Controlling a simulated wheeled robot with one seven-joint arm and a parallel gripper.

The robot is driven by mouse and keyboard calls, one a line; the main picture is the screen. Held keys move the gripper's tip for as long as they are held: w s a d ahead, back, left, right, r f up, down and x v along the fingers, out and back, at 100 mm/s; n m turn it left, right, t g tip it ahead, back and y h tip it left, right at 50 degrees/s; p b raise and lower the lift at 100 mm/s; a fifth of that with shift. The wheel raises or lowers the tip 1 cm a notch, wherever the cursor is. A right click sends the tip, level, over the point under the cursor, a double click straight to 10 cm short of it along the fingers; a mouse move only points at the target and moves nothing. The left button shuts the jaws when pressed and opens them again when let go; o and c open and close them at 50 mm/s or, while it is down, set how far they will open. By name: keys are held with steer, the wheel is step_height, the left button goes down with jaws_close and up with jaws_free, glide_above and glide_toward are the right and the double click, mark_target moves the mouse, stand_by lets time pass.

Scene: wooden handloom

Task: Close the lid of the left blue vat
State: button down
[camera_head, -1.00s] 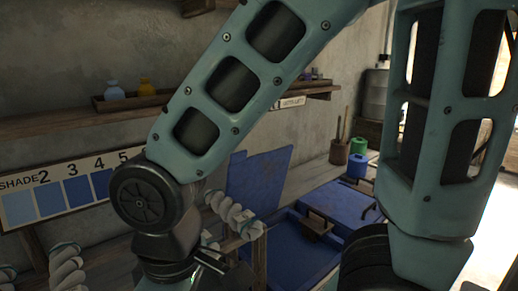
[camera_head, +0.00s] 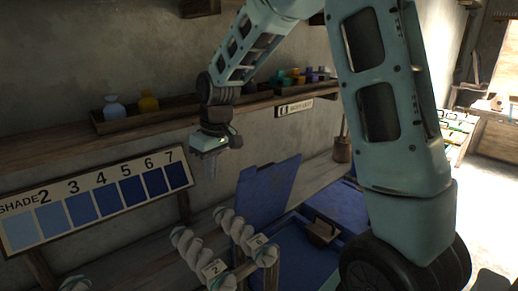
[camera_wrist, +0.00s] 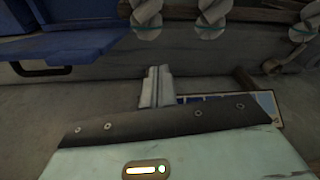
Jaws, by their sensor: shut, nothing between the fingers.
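The left blue vat's lid (camera_head: 265,187) stands raised as a tilted blue panel behind the rack of skeins in the head view. The left vat's body is mostly hidden by the skeins and rack. My gripper (camera_head: 212,172) hangs fingers-down, left of the raised lid and apart from it, in front of the wall. In the wrist view my gripper (camera_wrist: 157,73) has its fingers together and empty. A blue panel with a dark handle (camera_wrist: 42,70) shows at that view's upper left; I cannot tell which vat part it is.
Twisted skeins (camera_head: 235,235) hang on a wooden rack in front. A flat blue lid with a wooden handle (camera_head: 322,232) lies to the right. A shade board (camera_head: 95,198) stands at left. A shelf (camera_head: 150,128) with jars runs along the wall behind my gripper.

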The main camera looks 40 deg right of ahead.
steer(key=w+d+r+m+h+p, duration=0.1)
steer(key=w+d+p, duration=0.1)
steer(key=d, duration=0.9)
steer(key=w+d+r+m+p, duration=0.1)
steer(key=w+d+m+p, duration=0.1)
steer(key=d, duration=0.8)
step_height(320, 180, down, 9)
steer(key=w+p, duration=0.1)
steer(key=p, duration=0.1)
steer(key=shift+d+r, duration=0.2)
steer(key=shift+t, duration=0.3)
